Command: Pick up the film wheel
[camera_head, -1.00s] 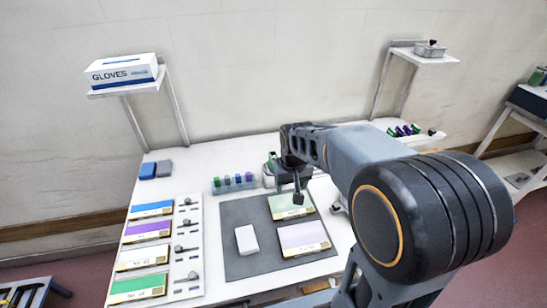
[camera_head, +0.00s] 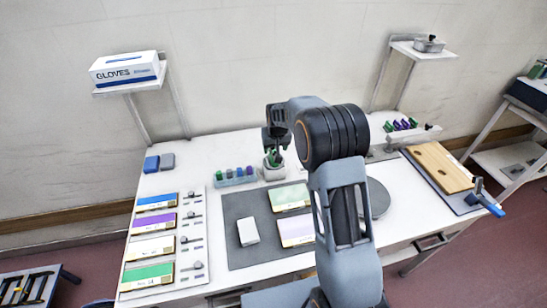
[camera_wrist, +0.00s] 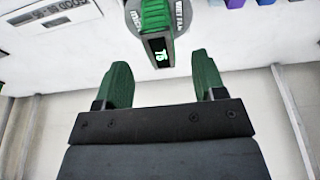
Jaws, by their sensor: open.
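What I take to be the film wheel is a round grey and green piece with a black "T5" label (camera_wrist: 160,40), at the top middle of the wrist view, cut off by the frame edge. In the head view a green part (camera_head: 272,158) shows on a pale grey base at the table's back, partly covered by my arm. My gripper (camera_wrist: 162,78) is open and empty, its two green fingertips apart. The wheel lies just beyond the gap between them. In the head view my gripper (camera_head: 277,142) is above the base, its fingers hard to make out.
A rack of coloured pieces (camera_head: 236,176) stands left of the base. A grey mat (camera_head: 238,205) with a white block (camera_head: 248,232) and cards lies in front. A glove box (camera_head: 125,68) sits on a shelf. A wooden board (camera_head: 440,167) lies at right.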

